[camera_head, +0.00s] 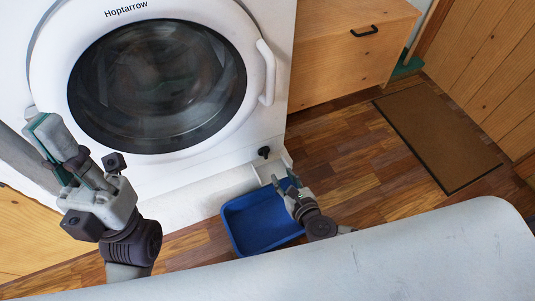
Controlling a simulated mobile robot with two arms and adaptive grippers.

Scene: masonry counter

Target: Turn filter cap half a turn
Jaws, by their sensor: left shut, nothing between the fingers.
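The small black filter cap (264,152) shows at the lower right of the white washing machine's front (190,185), beside a small opening with a white flap. My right gripper (286,183) is just below and to the right of the cap, apart from it. Its fingers look spread, with nothing seen between them. My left gripper (41,123) is shut and empty, raised in front of the machine's left side.
A blue tray (229,232) lies on the wooden floor under my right gripper. A wooden cabinet (335,60) stands right of the machine, and a brown mat (437,135) lies on the floor. The round door (155,85) is closed.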

